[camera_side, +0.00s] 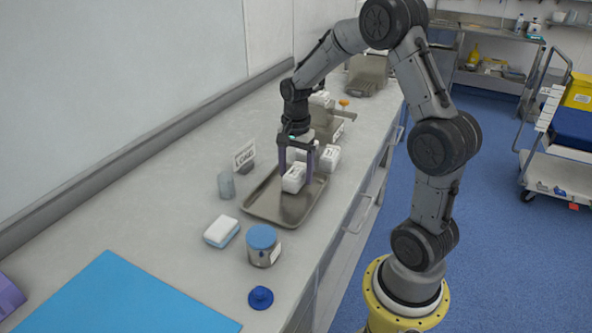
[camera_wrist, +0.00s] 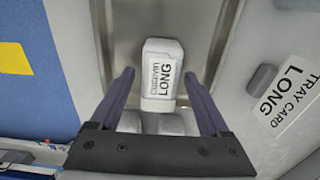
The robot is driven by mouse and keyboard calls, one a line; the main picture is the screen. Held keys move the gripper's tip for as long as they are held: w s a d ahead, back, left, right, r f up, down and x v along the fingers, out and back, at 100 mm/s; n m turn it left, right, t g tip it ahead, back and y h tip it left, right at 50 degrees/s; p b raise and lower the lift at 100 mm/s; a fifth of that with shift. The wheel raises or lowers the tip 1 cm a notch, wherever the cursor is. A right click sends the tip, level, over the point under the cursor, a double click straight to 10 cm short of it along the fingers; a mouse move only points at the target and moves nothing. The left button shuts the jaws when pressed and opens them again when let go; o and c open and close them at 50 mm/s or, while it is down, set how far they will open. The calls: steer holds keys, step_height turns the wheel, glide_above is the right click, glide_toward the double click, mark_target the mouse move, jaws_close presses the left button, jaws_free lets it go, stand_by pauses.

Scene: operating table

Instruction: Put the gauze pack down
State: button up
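A white pack (camera_side: 293,178) with a "LONG" label is at the metal tray (camera_side: 264,205), near its far end. In the wrist view the pack (camera_wrist: 163,75) shows its label between the two fingers. My gripper (camera_side: 296,172) points down over this part of the tray, one finger on each side of the pack. In the wrist view my gripper (camera_wrist: 160,76) is open, with a gap visible between the pack and each finger. Whether the pack's underside touches the tray is hard to tell.
A "LONG" card (camera_side: 244,154) stands left of the tray. More white packs (camera_side: 329,158) are behind it. A clear cup (camera_side: 226,186), white-and-blue pack (camera_side: 221,231), blue-lidded jar (camera_side: 263,247) and blue cap (camera_side: 260,298) stand nearer.

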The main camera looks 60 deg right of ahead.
mark_target(296, 169)
steer(key=s+a+r+n+t, duration=0.1)
steer(key=a+r+n, duration=0.1)
steer(key=r, duration=0.5)
steer(key=s+a+r+n, duration=0.1)
steer(key=a+r, duration=0.2)
steer(key=r, duration=0.5)
steer(key=s+a+n+t, duration=0.4)
steer(key=s+a+n, duration=0.8)
steer(key=s+n, duration=0.2)
steer(key=shift+s+f+n+t, duration=0.3)
steer(key=shift+f+n, duration=0.15)
steer(key=shift+n, duration=0.05)
